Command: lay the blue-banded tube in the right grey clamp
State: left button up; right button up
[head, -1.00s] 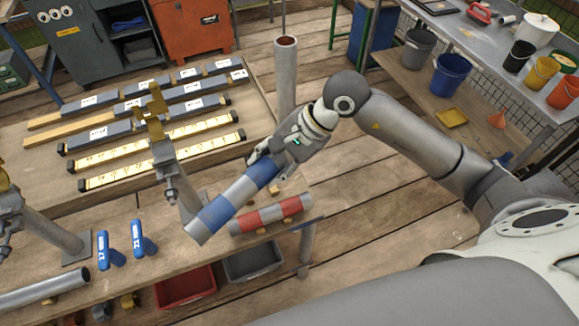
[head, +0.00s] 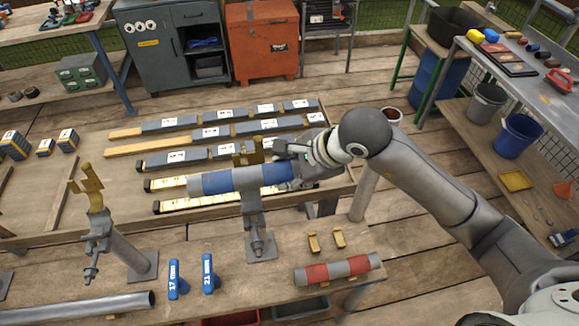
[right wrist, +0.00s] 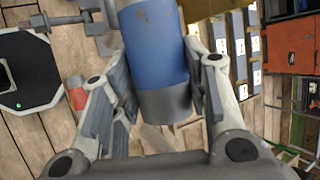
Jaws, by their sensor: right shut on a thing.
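The blue-banded tube (head: 248,178) is grey with blue bands and lies roughly level, across the top of the right grey clamp (head: 254,222). The clamp's yellow upper part (head: 248,152) shows just behind the tube. I cannot tell whether the tube rests in the clamp or hovers over it. My right gripper (head: 287,170) is shut on the tube near its right end. In the right wrist view the tube's blue band (right wrist: 155,45) and grey end lie between the two fingers. My left gripper is not in view.
A red-banded tube (head: 338,269) lies at the bench's front right, near two small yellow blocks (head: 313,243). The left clamp (head: 122,245) stands empty. Boxed levels and bars fill the bench behind.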

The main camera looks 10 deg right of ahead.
jog(key=shift+w+a+f, duration=0.1)
jog(key=shift+a+f, duration=0.05)
jog(key=shift+f, duration=0.1)
jog(key=shift+w+a+f, duration=0.1)
jog(key=shift+w+f, duration=0.05)
jog(key=shift+f, duration=0.1)
jog(key=shift+f+b, duration=0.55)
jog(key=shift+f, duration=0.25)
jog(key=shift+f+b, duration=0.3)
jog(key=shift+f, duration=0.55)
pick_arm(q)
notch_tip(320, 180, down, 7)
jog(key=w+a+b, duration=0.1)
jog(key=b, duration=0.4)
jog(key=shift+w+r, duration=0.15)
pick_arm(e)
jog(key=shift+f, duration=1.85)
